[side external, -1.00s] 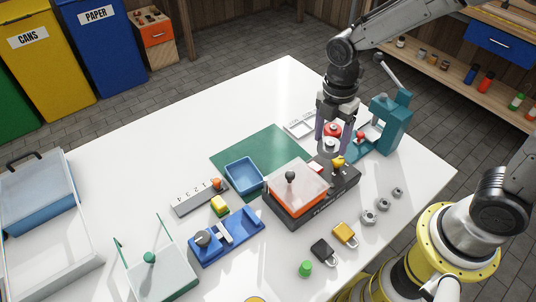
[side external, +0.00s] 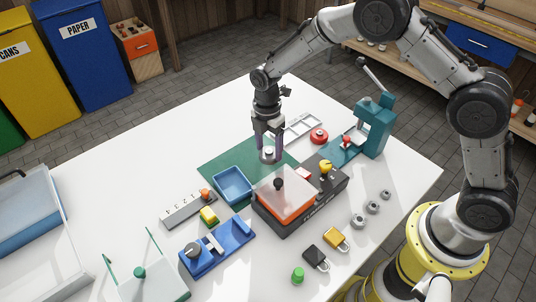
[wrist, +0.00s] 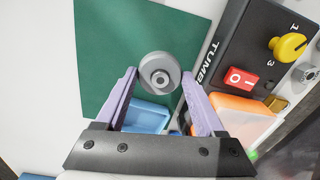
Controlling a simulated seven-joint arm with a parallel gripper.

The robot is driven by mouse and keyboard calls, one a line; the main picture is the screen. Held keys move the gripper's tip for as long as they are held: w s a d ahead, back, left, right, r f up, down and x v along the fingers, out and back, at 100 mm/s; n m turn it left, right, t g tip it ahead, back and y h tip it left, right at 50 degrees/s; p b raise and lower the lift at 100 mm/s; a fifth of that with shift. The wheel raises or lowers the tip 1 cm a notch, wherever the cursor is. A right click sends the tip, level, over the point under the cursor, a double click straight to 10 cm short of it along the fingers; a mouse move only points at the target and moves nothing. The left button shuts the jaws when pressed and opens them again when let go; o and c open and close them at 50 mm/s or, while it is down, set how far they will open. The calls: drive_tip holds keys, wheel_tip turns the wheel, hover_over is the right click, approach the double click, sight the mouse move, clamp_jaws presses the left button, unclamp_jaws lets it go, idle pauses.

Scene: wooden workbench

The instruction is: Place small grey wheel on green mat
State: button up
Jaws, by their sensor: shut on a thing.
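The small grey wheel (side external: 268,154) is held between the fingertips of my gripper (side external: 268,150), which is shut on it. In the wrist view the round wheel (wrist: 160,72) shows with its hub facing the camera, between the two purple fingers (wrist: 160,85). The green mat (side external: 232,153) lies flat on the white table. The wheel is over the mat's right-hand part; I cannot tell whether it touches the mat. The mat also fills much of the wrist view (wrist: 110,45).
A blue tray (side external: 233,184) stands at the mat's front edge. The tumbler machine (side external: 290,215) with its orange tub is close in front. A red round thing (side external: 319,135), a white divided tray (side external: 300,125) and a teal press (side external: 375,125) are to the right.

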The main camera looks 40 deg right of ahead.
sight(268, 149)
drive_tip(key=shift+w+f, duration=0.2)
drive_tip(key=shift+f, duration=1.5)
drive_tip(key=shift+f, duration=0.2)
drive_tip(key=o, duration=1.4)
